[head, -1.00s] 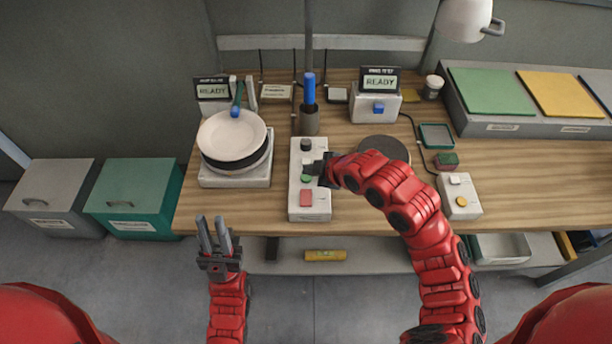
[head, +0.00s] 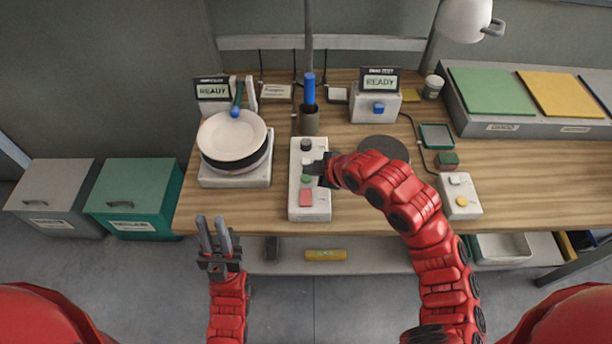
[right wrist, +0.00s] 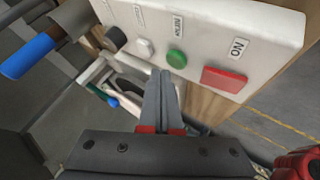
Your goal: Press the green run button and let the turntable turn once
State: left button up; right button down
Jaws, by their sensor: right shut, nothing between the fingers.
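The control box (head: 322,207) stands on the table. It carries a green button (head: 306,179), a red button (head: 306,198), a white button and a black knob. My right gripper (head: 318,169) is shut and empty, over the box's right side. In the right wrist view its closed fingertips (right wrist: 160,76) are close beside the green button (right wrist: 176,58); I cannot tell if they touch it. A white plate (head: 230,135) sits over a dark round piece on a pale base (head: 235,180), likely the turntable. My left gripper (head: 213,222) is open and empty, in front of the table.
A dark cup (head: 309,122) with a blue-handled tool stands behind the control box. A dark disc (head: 384,148) lies to the right, partly behind my arm. Two display boxes read READY. A small two-button box (head: 459,196) stands at the right. Bare wood lies between.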

jog(key=shift+f, duration=0.1)
jog(key=shift+f+b, duration=0.3)
jog(key=shift+b, duration=0.25)
